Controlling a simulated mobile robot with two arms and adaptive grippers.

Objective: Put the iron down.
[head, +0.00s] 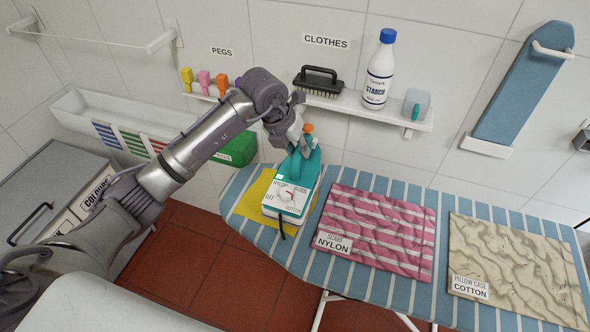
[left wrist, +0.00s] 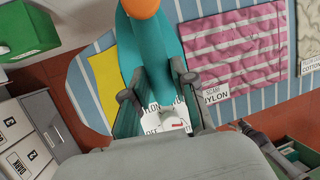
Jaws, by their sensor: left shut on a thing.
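The teal and white iron (head: 288,197) is at the left end of the blue striped ironing board (head: 345,273), its white dial end towards me. It overlaps the yellow pad (head: 252,203); I cannot tell whether its base touches the pad. My left gripper (head: 299,142) reaches it from above, at its far, handle end. In the left wrist view the iron (left wrist: 150,55) lies between the two fingers of my left gripper (left wrist: 158,92), which are shut on it. Its orange knob shows at the top of that view.
A pink striped scarf (head: 375,233) marked nylon and a beige pillow case (head: 515,265) marked cotton lie on the board to the right. A wall shelf (head: 350,105) behind holds a brush (head: 318,82) and a starch bottle (head: 379,70). A grey cabinet (head: 55,190) stands left.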

